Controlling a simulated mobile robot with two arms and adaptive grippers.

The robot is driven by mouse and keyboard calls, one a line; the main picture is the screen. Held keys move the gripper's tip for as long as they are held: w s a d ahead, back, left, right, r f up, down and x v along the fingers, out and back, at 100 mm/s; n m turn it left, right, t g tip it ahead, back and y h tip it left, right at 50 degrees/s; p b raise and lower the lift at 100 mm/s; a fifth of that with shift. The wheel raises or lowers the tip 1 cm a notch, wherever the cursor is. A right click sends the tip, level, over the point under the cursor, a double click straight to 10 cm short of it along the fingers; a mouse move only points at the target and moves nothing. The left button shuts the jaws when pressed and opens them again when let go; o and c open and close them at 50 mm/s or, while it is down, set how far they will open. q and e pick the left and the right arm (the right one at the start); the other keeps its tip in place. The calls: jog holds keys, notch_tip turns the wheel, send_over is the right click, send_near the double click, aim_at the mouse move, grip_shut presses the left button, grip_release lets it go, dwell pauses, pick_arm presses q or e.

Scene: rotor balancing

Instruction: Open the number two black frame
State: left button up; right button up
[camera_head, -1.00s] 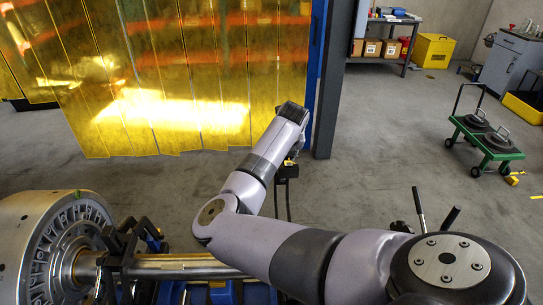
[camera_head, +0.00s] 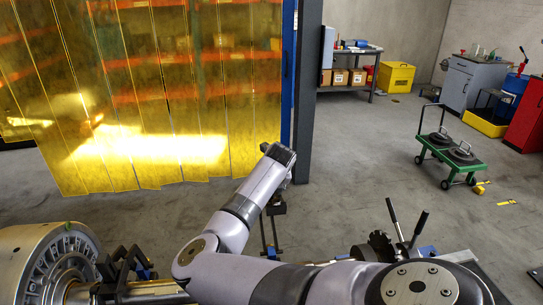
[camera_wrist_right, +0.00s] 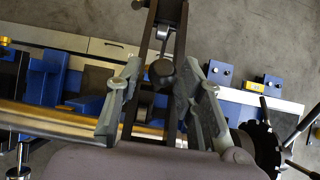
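A black frame (camera_wrist_right: 160,105) runs up between the fingers of my right gripper (camera_wrist_right: 162,95) in the right wrist view. The fingers stand apart on either side of it; I see no clear grip, and contact cannot be told. In the head view my right arm reaches from the lower right to the middle, with dark upright parts (camera_head: 272,212) below its wrist, probably this frame. Another black frame (camera_head: 124,272) stands around the shaft beside the rotor (camera_head: 45,262) at lower left. No number is readable on either frame. My left gripper is out of view.
The steel shaft (camera_wrist_right: 60,121) and blue blocks (camera_wrist_right: 45,80) lie below the gripper. A black round part with lever handles (camera_head: 395,220) is on the right. A yellow strip curtain (camera_head: 150,110) hangs behind. A green cart (camera_head: 450,158) stands on open floor.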

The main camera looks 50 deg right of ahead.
jog(key=shift+o, duration=0.6)
jog(key=shift+r, duration=0.15)
jog(key=v, duration=1.1)
jog(key=shift+s+r, duration=0.25)
jog(key=shift+r, duration=0.05)
